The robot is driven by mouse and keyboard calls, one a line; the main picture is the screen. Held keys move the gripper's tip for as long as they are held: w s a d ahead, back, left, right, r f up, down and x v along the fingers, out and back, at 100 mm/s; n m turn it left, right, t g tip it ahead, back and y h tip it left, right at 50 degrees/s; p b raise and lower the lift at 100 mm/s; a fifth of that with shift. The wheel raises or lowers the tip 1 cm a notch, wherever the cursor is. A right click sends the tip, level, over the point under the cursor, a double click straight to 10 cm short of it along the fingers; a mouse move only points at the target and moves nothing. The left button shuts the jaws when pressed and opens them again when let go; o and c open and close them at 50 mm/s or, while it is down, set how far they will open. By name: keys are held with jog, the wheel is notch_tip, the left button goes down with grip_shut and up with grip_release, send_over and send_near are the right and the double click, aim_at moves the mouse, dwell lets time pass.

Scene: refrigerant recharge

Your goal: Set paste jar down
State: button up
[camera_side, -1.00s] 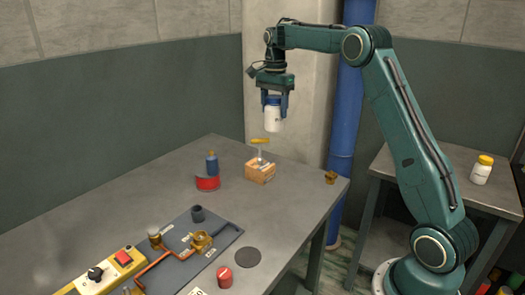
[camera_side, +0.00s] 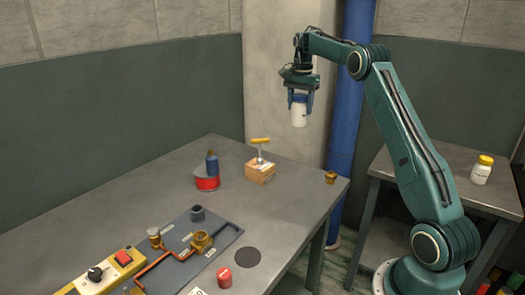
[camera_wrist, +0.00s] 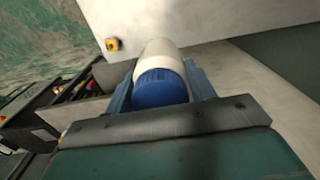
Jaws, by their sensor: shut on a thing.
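The paste jar (camera_side: 299,114) is white with a blue lid. My gripper (camera_side: 300,103) is shut on it and holds it upright in the air, high above the far right part of the workbench. In the wrist view the jar's blue lid (camera_wrist: 161,88) faces the camera, and its white body shows beyond, between the two blue fingers. The lid is partly hidden by the fingers in the side view. Nothing is under the jar's base that I see it touching.
The grey workbench (camera_side: 130,200) carries a wooden block with a yellow-handled tool (camera_side: 260,172), a red container with a blue bottle (camera_side: 208,181), a small brass piece (camera_side: 331,177) and a plate with copper piping (camera_side: 190,245). A yellow-lidded jar (camera_side: 482,170) stands on the side table (camera_side: 435,167).

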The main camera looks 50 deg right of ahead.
aim_at(299, 122)
notch_tip(299, 122, down, 18)
jog(key=shift+f, duration=0.2)
dwell(0.8)
jog(key=shift+f, duration=0.1)
jog(key=o, duration=1.2)
jog(key=shift+c, duration=0.2)
notch_tip(299, 122, up, 12)
jog(key=shift+r, duration=0.1)
dwell(0.3)
